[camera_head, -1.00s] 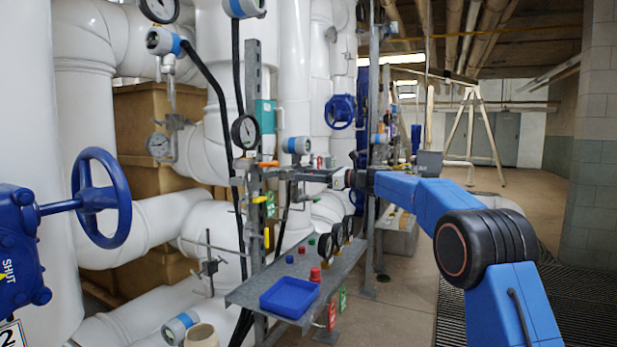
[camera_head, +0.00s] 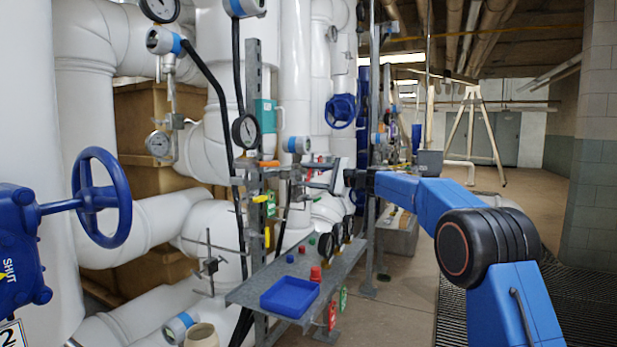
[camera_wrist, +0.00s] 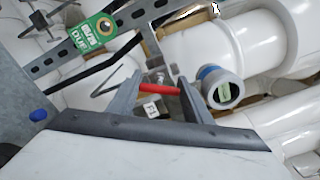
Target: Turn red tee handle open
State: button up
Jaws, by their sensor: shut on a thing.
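The red tee handle (camera_wrist: 158,88) lies between my two fingers in the wrist view, its bar running across the gap. A metal fitting sits right behind it. My gripper (camera_wrist: 158,82) is shut on the handle. In the head view my gripper (camera_head: 308,176) is at the steel post in the middle, its wide body rolled on edge. There the handle is small and hard to tell from the fingers.
A grey shelf (camera_head: 250,292) below holds a blue tray (camera_head: 290,297), a red knob and gauges. A yellow-orange lever (camera_head: 259,199) and a pressure gauge (camera_head: 245,131) are close by on the post. A white tag (camera_wrist: 152,107) hangs beside the handle. Open floor lies right.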

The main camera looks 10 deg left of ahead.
jog(key=n, duration=0.6)
jog(key=shift+f, duration=0.2)
dwell(0.5)
jog(key=o, duration=1.1)
jog(key=shift+c, duration=0.2)
jog(key=shift+s, duration=0.1)
jog(key=v, duration=1.7)
jog(key=shift+d, duration=0.25)
jog(key=shift+r, duration=0.1)
